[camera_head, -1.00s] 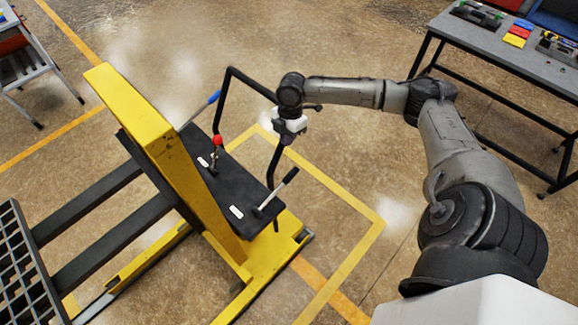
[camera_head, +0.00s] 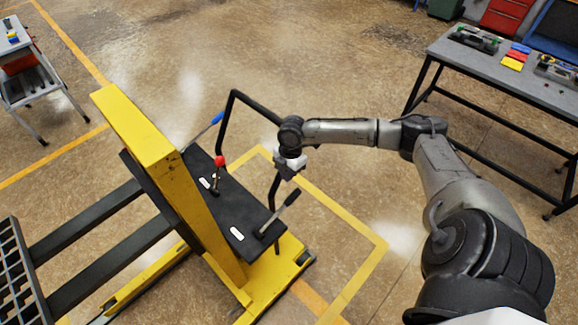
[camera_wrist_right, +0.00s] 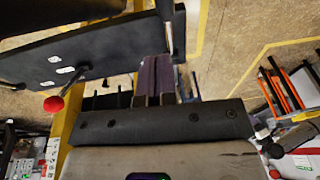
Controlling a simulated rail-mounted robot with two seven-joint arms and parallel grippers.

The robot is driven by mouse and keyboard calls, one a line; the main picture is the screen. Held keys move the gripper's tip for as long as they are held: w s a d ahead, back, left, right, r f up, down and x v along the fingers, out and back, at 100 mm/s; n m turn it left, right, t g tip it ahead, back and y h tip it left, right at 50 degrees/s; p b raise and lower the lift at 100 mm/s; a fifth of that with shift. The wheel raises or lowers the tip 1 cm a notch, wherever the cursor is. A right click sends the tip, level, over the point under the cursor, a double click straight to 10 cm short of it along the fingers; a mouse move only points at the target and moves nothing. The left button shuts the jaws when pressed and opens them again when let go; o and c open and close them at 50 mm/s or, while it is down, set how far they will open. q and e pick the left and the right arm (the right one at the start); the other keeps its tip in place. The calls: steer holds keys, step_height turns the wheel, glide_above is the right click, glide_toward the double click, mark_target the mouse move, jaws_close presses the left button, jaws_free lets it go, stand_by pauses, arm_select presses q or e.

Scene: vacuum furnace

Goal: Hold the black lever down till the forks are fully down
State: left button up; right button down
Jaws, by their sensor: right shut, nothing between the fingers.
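The yellow stacker (camera_head: 180,190) stands left of centre with a dark top panel. The black lever (camera_head: 290,199) tilts up to the right from the panel's near right end. Another lever with a red knob (camera_head: 219,161) stands farther back; the knob shows in the right wrist view (camera_wrist_right: 53,104). Two dark forks (camera_head: 95,263) reach left; their height is hard to judge. My right gripper (camera_head: 291,176) is above and behind the black lever, apparently apart from it. Its fingers (camera_wrist_right: 153,80) are shut and empty in the right wrist view. My left gripper is out of view.
A black handlebar (camera_head: 232,115) arches beside my right gripper. A dark grating (camera_head: 20,275) lies at the forks' left ends. A grey workbench (camera_head: 500,75) stands at the right and a cart (camera_head: 25,75) at the upper left. The floor behind the stacker is clear.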

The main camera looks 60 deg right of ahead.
glide_above(289, 196)
steer(key=f, duration=0.6)
steer(key=shift+w+d+f, duration=0.1)
steer(key=shift+d+f, duration=0.1)
steer(key=shift+d, duration=0.05)
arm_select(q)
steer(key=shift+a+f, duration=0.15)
arm_select(e)
steer(key=shift+s+d+f, duration=0.1)
steer(key=shift+s+f, duration=0.1)
steer(key=shift+f, duration=0.5)
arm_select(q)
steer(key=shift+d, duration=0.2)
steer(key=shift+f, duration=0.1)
arm_select(e)
steer(key=shift+f, duration=0.1)
